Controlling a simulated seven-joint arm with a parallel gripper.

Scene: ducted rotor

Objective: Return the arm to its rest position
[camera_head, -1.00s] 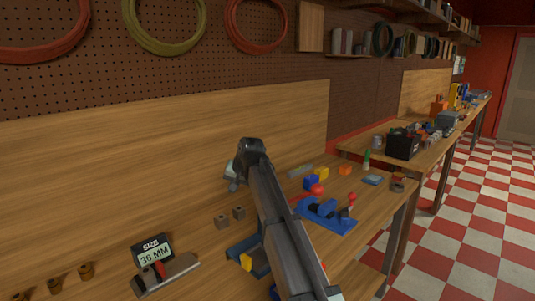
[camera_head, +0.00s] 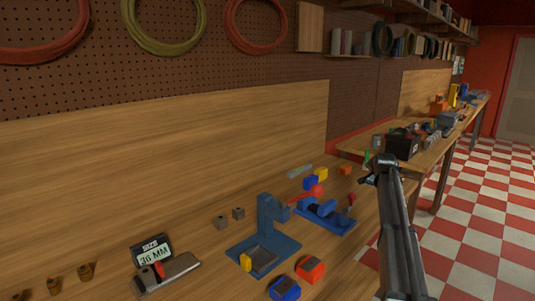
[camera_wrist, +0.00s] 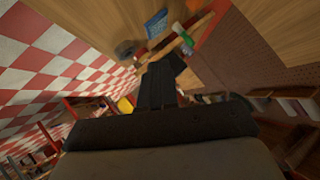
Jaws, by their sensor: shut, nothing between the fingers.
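My arm (camera_head: 397,225) stands up at the right of the head view, over the bench's front edge and the floor. Its end is beside the right end of the near bench. In the wrist view my gripper (camera_wrist: 160,88) shows as dark fingers brought together, with nothing held. In the head view the fingers are mostly hidden behind my arm. The gripper is apart from the objects on the bench.
The near bench holds a blue press (camera_head: 268,225) with a red-knobbed lever, a blue fixture (camera_head: 325,217), a red block (camera_head: 311,268), a blue block (camera_head: 285,289) and a "36 MM" display (camera_head: 153,252). A second bench (camera_head: 440,165) stands beyond. Checkered floor (camera_head: 480,235) is clear at right.

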